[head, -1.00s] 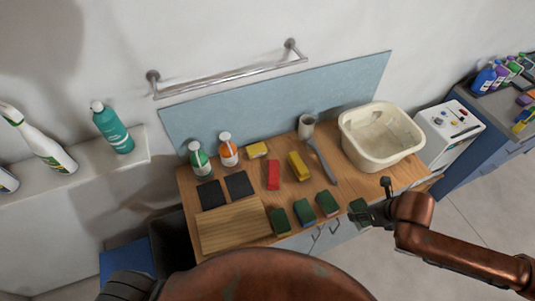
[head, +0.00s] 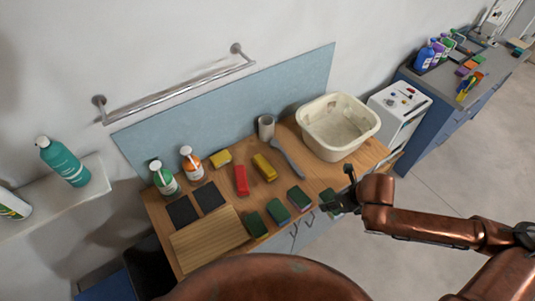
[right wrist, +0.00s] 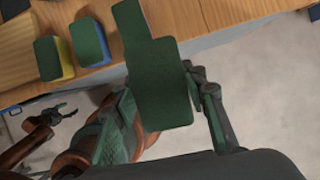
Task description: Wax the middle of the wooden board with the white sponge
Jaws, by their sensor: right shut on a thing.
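The wooden board (head: 208,241) lies flat at the front left of the wooden worktop in the head view. My right gripper (head: 338,203) is off the worktop's front edge, right of the row of sponges. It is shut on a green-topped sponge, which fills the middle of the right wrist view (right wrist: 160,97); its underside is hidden. Three other green-topped sponges (head: 255,224) (head: 278,211) (head: 299,199) stand along the front edge. No white sponge face shows. My left gripper (right wrist: 62,110) shows small at the left of the right wrist view, seemingly open and empty.
Behind the board lie two dark pads (head: 182,211) (head: 209,196), with green (head: 164,178) and orange (head: 191,163) bottles behind.

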